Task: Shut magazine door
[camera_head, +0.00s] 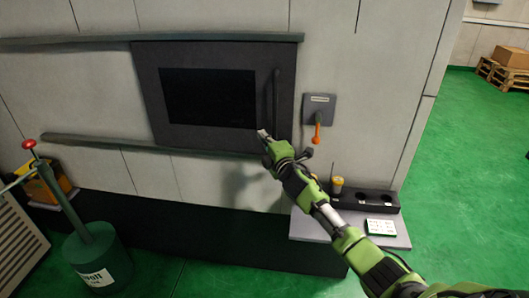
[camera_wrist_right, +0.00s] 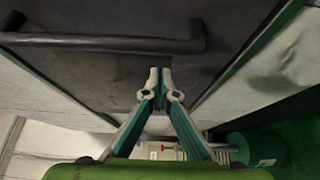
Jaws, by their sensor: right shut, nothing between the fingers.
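The magazine door (camera_head: 205,138) is a dark panel with a black window, between two horizontal rails on a pale wall. It stands at the right end of the rails, and no open gap shows beside it. Its upright bar handle (camera_head: 276,95) is near its right edge. In the right wrist view the handle (camera_wrist_right: 110,43) runs across the top left over the dark door (camera_wrist_right: 100,75). My right gripper (camera_head: 262,133) is shut and empty, in front of the door's lower right corner, just below the handle; contact with the door cannot be told. My left gripper is out of view.
A grey switch plate (camera_head: 319,108) with an orange lever is right of the door. Below it, a ledge (camera_head: 310,228) carries a black holder (camera_head: 350,198) and a yellow-topped item. A green canister (camera_head: 97,262) stands lower left.

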